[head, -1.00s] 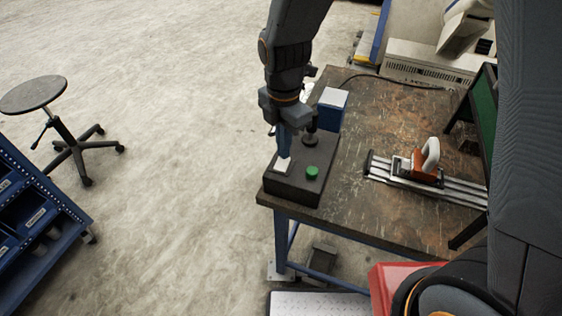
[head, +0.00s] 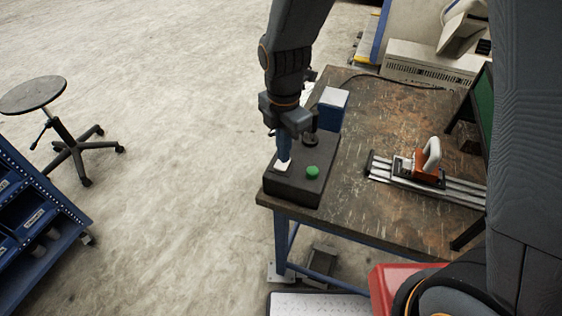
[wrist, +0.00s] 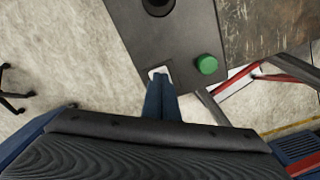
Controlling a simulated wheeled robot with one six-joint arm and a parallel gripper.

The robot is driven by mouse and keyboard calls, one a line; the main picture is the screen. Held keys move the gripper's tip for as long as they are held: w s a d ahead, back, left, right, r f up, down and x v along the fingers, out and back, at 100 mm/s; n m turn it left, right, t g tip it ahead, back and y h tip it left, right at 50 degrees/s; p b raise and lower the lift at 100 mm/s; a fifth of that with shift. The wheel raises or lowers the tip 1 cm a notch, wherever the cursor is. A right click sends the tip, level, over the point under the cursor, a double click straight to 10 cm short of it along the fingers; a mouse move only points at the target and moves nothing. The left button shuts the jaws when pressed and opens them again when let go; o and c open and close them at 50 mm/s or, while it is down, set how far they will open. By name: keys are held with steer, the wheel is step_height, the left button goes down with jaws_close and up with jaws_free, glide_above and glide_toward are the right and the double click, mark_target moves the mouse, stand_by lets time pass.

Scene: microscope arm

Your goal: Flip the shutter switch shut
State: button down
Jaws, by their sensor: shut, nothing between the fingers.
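A dark control box (head: 292,191) stands at the near left corner of the workbench. On its top is a white rocker-like switch (head: 281,167), a green button (head: 312,171) and a black knob (head: 310,141). My gripper (head: 284,155) points down with its blue fingers shut and empty, the tips at the white switch. In the wrist view the switch (wrist: 158,71) shows just past the fingertips (wrist: 160,82), which hide part of it. I cannot tell whether they touch it, nor which way the switch is set.
A blue and white box (head: 332,108) stands behind the control box. A rail with an orange and white handled carriage (head: 428,165) lies to the right on the workbench (head: 375,130). A stool (head: 60,125) and blue bins (head: 30,225) are on the floor at left.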

steer(key=shift+r, duration=0.15)
step_height(320, 180, up, 7)
steer(key=p, duration=0.5)
steer(key=shift+p, duration=0.35)
stand_by(0.3)
steer(key=s+d+m+b, duration=0.2)
steer(key=s+d+m, duration=0.1)
steer(key=d+m, duration=0.7)
steer(key=s+d+m+t+b, duration=0.1)
steer(key=s+d+m+b, duration=0.2)
steer(key=d+m, duration=0.7)
steer(key=m, duration=0.6)
steer(key=shift+s+d+f, duration=0.15)
steer(key=shift+d+f, duration=0.05)
steer(key=shift+d, duration=0.15)
